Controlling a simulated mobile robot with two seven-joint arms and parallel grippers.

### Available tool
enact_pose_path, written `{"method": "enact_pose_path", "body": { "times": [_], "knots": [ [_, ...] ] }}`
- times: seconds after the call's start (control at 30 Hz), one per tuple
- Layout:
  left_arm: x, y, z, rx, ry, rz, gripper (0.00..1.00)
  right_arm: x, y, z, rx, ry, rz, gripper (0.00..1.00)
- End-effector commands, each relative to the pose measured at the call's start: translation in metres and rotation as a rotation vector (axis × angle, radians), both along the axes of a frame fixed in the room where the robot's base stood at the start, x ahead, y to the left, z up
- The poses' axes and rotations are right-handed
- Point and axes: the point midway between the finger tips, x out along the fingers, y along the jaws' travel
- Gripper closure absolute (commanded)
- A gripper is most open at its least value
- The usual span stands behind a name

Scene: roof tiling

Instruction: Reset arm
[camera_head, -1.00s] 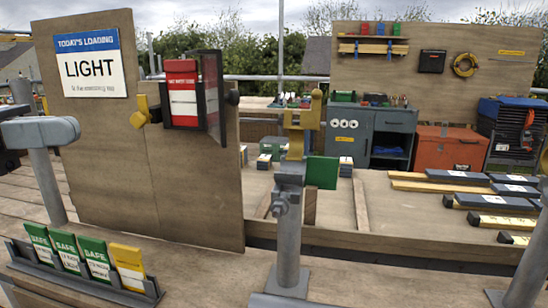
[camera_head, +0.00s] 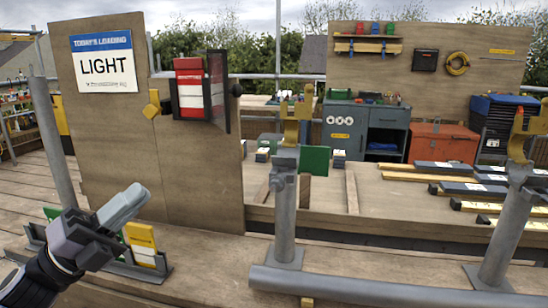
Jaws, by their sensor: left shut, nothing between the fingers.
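My left gripper (camera_head: 122,210) is at the lower left of the head view, in front of the plywood board. Its fingers are together with nothing between them, pointing up and to the right. It covers much of the rack of tags (camera_head: 155,272) from this camera. A yellow tag (camera_head: 141,245) stands at the rack's right end, and part of a green tag (camera_head: 52,213) shows to the left of the gripper. I cannot tell whether the gripper touches the rack. My right gripper is not in view.
The plywood board (camera_head: 200,190) carries a LIGHT sign (camera_head: 104,62) and a holder with red tags (camera_head: 190,88). Grey posts (camera_head: 285,220) with yellow clamps (camera_head: 296,125) stand to the right. A grey pipe (camera_head: 370,287) lies in front. Grey cabinets (camera_head: 362,130) and an orange chest (camera_head: 442,142) stand behind.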

Motion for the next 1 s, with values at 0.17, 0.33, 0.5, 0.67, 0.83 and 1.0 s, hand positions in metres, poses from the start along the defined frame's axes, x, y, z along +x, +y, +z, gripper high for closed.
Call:
{"method": "enact_pose_path", "body": {
  "times": [0.17,0.33,0.5,0.67,0.83,1.0],
  "knots": [
    [0.011,0.003,-0.089,-0.296,0.436,0.056,1.00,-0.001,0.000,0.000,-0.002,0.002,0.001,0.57],
    [-0.001,0.006,-0.187,-0.563,0.853,0.141,1.00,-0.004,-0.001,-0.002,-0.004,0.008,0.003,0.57],
    [-0.044,0.003,-0.288,-0.820,1.264,0.252,1.00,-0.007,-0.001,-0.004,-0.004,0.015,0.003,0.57],
    [-0.102,-0.007,-0.364,-1.027,1.592,0.366,1.00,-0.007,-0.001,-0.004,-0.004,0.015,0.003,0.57],
    [-0.173,-0.021,-0.421,-1.210,1.885,0.493,1.00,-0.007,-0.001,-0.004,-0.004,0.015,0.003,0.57],
    [-0.176,-0.019,-0.388,-1.214,1.889,0.509,1.00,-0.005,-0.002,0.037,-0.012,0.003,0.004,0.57]
  ]
}}
